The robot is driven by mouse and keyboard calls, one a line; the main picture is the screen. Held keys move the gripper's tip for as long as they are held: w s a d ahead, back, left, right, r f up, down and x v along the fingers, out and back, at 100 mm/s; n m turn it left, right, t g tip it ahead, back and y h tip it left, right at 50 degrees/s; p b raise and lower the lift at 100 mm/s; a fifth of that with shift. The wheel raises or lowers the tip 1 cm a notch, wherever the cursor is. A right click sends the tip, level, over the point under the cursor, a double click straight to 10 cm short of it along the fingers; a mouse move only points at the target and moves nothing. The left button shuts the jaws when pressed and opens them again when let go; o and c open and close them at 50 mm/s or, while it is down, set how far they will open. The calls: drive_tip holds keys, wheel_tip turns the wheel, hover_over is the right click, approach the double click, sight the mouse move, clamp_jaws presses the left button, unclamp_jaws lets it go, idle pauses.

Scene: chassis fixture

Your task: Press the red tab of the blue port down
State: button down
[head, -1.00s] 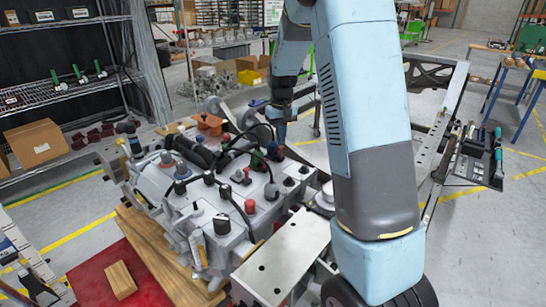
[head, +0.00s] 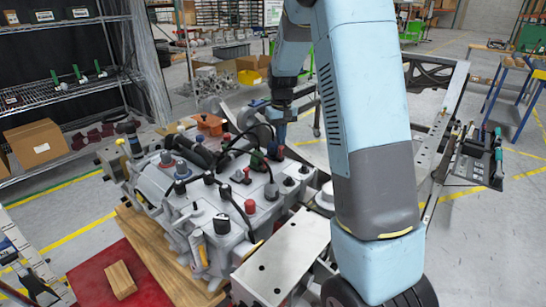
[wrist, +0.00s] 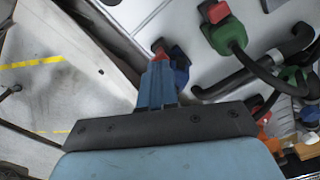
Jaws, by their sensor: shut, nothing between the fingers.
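The blue port (wrist: 180,68) sits on the light grey chassis, just beyond my fingertips in the wrist view. It also shows small in the head view (head: 272,150). Its red tab (wrist: 159,48) peeks out past the tips of my fingers, which hide part of it. My gripper (wrist: 157,68) is shut and empty, its blue fingers together right at the tab. I cannot tell whether they touch it. In the head view my gripper (head: 280,138) points down over the far right part of the chassis.
A green port (wrist: 228,35) with its own red tab (wrist: 215,12) and a black cable stands close to the right. More black hoses (wrist: 265,62) lie beyond it. The chassis (head: 150,185) carries several plugs and knobs, including a red-capped one (head: 250,206).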

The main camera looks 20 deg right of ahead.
drive_tip(key=shift+f, duration=1.05)
drive_tip(key=shift+r, duration=3.55)
drive_tip(key=shift+s+r, duration=0.2)
drive_tip(key=shift+r, duration=0.05)
drive_tip(key=s+a+r+t, duration=0.1)
drive_tip(key=s+r+t, duration=0.1)
drive_tip(key=s+r, duration=0.55)
drive_tip(key=s+a+r+t, duration=0.1)
drive_tip(key=s+r, duration=0.1)
drive_tip(key=s, duration=1.1)
drive_tip(key=s+a+r+t, duration=0.1)
drive_tip(key=s+r+t, duration=0.1)
drive_tip(key=s, duration=1.2)
drive_tip(key=shift+a+r+m+t, duration=0.3)
drive_tip(key=shift+m, duration=0.1)
